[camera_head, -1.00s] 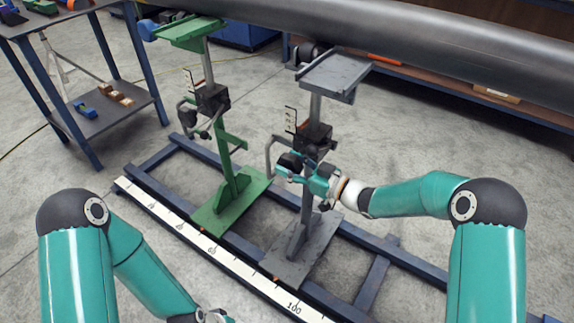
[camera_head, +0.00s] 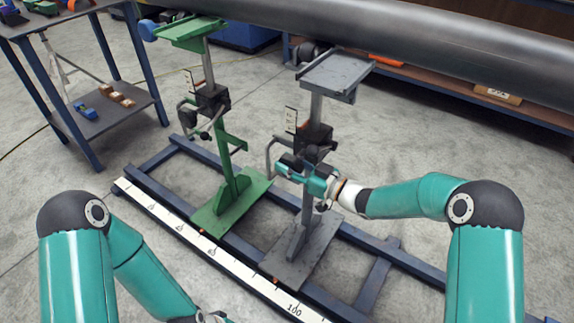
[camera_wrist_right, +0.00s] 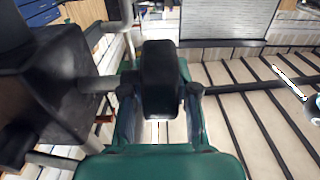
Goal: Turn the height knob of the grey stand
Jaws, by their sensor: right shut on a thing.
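The grey stand (camera_head: 305,212) stands upright on the blue rail frame, with a flat top plate (camera_head: 335,73). A black block (camera_head: 314,137) sits on its post; it is at the left in the right wrist view (camera_wrist_right: 50,95). A dark knob (camera_wrist_right: 160,75) on a short shaft sticks out from this block. My right gripper (camera_head: 286,167) is at the block's near side. In the right wrist view its fingers (camera_wrist_right: 160,103) lie on both sides of the knob, shut on it. My left gripper (camera_head: 214,317) shows only partly at the bottom edge; its jaws are hidden.
A green stand (camera_head: 235,195) stands just left on the same blue frame (camera_head: 385,250). A white scale strip (camera_head: 165,215) runs along the front. A large grey pipe (camera_head: 430,50) passes behind the top plates. A blue-legged table (camera_head: 85,125) stands at the left.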

